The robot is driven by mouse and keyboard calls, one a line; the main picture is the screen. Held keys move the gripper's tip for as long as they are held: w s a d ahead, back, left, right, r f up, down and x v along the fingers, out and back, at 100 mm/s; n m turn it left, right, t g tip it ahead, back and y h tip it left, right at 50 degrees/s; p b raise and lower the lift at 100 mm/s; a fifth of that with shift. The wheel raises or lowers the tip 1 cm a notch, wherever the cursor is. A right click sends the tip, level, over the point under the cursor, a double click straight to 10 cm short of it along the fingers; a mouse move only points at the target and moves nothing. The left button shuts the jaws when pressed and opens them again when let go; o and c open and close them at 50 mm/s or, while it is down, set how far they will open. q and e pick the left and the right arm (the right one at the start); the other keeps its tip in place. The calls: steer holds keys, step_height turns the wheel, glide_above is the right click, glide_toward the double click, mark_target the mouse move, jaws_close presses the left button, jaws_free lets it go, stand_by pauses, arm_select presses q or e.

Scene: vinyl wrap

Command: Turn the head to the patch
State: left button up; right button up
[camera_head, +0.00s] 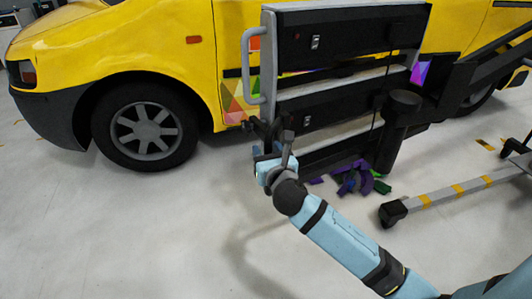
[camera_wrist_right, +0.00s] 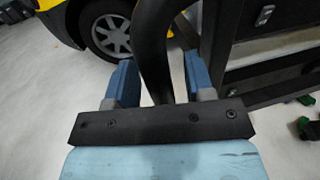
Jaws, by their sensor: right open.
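A patch of coloured triangles (camera_head: 234,103), orange, red and green, shows on the side of the yellow van (camera_head: 120,50), just left of the black drawer cart. The cart hides part of the van side. A purple and multicoloured piece (camera_head: 420,72) shows on the van right of the cart. My right gripper (camera_head: 257,150) is low at the cart's left edge, below the coloured triangles. In the right wrist view its blue fingers (camera_wrist_right: 160,80) are open, with a dark curved bar (camera_wrist_right: 153,50) between or behind them; contact cannot be told. My left gripper is out of view.
The black drawer cart (camera_head: 345,40) with a grey side handle (camera_head: 254,65) stands in front of the van. Purple and green scraps (camera_head: 360,180) lie on the floor beneath it. A grey leg with yellow stripes (camera_head: 455,192) extends at the right. The floor at left is clear.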

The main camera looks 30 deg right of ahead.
mark_target(258, 126)
steer(key=shift+w+d, duration=0.15)
steer(key=shift+w, duration=0.45)
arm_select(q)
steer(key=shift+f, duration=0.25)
arm_select(e)
jaws_close()
steer(key=w+d+m+g+h, duration=0.1)
steer(key=w+d+h, duration=0.1)
steer(key=w, duration=0.3)
steer(key=w+d+m+h+p, duration=0.1)
steer(key=w+h, duration=0.1)
steer(key=w, duration=0.3)
steer(key=w+d+m+g+h+p, duration=0.1)
steer(key=w+d+m, duration=0.1)
steer(key=w, duration=0.3)
steer(key=shift+d+g+h, duration=0.3)
steer(key=shift+h, duration=0.1)
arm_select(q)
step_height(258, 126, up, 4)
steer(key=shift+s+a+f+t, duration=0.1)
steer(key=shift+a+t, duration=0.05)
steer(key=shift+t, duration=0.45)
